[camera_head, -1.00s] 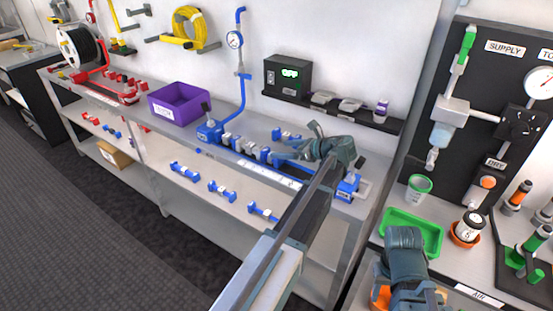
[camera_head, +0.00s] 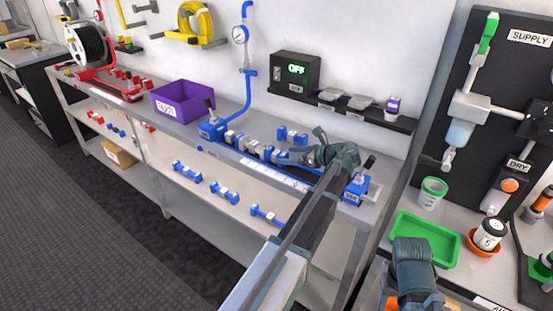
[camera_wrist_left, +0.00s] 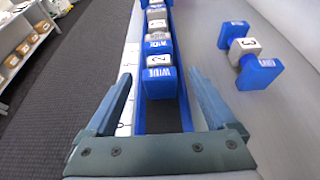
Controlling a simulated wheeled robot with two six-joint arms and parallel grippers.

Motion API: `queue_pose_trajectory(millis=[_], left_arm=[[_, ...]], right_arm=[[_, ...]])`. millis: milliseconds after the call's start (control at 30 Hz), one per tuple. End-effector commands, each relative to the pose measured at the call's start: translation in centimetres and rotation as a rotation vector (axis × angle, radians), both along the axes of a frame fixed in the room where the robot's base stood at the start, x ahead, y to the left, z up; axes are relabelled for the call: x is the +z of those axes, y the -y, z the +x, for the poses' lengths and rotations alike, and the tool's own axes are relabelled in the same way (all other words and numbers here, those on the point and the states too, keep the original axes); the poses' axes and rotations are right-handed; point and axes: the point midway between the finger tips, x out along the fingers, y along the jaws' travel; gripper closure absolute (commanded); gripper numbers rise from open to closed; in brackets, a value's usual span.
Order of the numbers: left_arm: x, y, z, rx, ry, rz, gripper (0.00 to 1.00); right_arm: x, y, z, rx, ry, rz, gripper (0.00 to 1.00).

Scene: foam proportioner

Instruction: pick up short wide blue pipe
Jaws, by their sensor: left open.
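My left gripper (camera_head: 300,155) is open above the blue rail on the bench's top shelf. In the left wrist view its fingers (camera_wrist_left: 160,76) stand apart on either side of the rail's row. Between the fingertips is a blue end block marked WIDE (camera_wrist_left: 159,83), with a grey piece marked 2 (camera_wrist_left: 158,60) behind it. Another blue pipe (camera_wrist_left: 245,50), with two WIDE ends and a grey middle marked 3, lies right of the rail. A blue pipe (camera_head: 292,137) also shows behind the rail in the head view.
A purple bin (camera_head: 183,100) stands at the rail's left end. Several blue pipes lie on the lower shelf (camera_head: 240,215). A blue block (camera_head: 355,190) is at the rail's right end. A green tray (camera_head: 425,238) and cups are farther right.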

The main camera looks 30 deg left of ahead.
Motion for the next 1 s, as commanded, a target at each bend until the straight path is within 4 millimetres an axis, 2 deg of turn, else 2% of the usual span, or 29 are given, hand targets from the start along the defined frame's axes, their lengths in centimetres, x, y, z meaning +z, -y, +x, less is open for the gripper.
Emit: queue_pose_trajectory(millis=[67, 267, 600, 867, 1000], left_arm=[[-0.4, -0.7, 0.0, 0.001, 0.001, 0.000, 0.10], [-0.4, -1.2, 0.1, 0.000, 0.001, 0.000, 0.10], [-1.8, -5.4, 0.4, 0.001, 0.001, 0.000, 0.10], [-1.7, -5.8, 0.4, -0.001, 0.000, 0.000, 0.10], [-1.7, -5.8, 0.4, -0.001, 0.000, 0.000, 0.33]], right_arm=[[-0.4, 0.0, 0.0, 0.000, 0.000, 0.000, 0.54], [-0.4, 0.0, 0.0, 0.000, 0.000, 0.000, 0.54], [-1.8, 0.0, 0.0, 0.000, 0.000, 0.000, 0.54], [-1.7, 0.0, 0.0, 0.000, 0.000, 0.000, 0.54], [-1.7, 0.0, 0.0, 0.000, 0.000, 0.000, 0.54]])
